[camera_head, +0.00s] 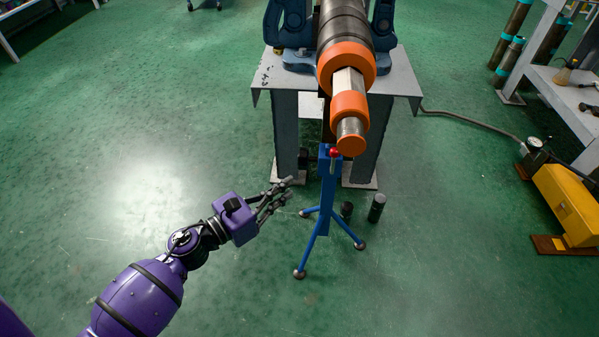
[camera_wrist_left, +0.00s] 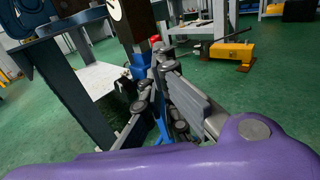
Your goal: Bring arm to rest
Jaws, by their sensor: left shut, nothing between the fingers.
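My left gripper (camera_head: 289,184) reaches in from the lower left in the head view, on its purple arm. It is shut and empty, in front of and to the left of the blue tripod stand (camera_head: 326,195). In the left wrist view the fingers (camera_wrist_left: 158,50) show close up, with the blue stand behind them and partly hidden. The fingers look apart from the stand, though the exact gap is hard to tell. My right gripper is in neither view.
A grey steel table (camera_head: 397,79) holds blue vises (camera_head: 289,22) and a dark pipe with orange collars (camera_head: 347,62). Two dark cylinders (camera_head: 376,207) stand on the floor by the tripod. A yellow pump unit (camera_head: 566,204) stands at right.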

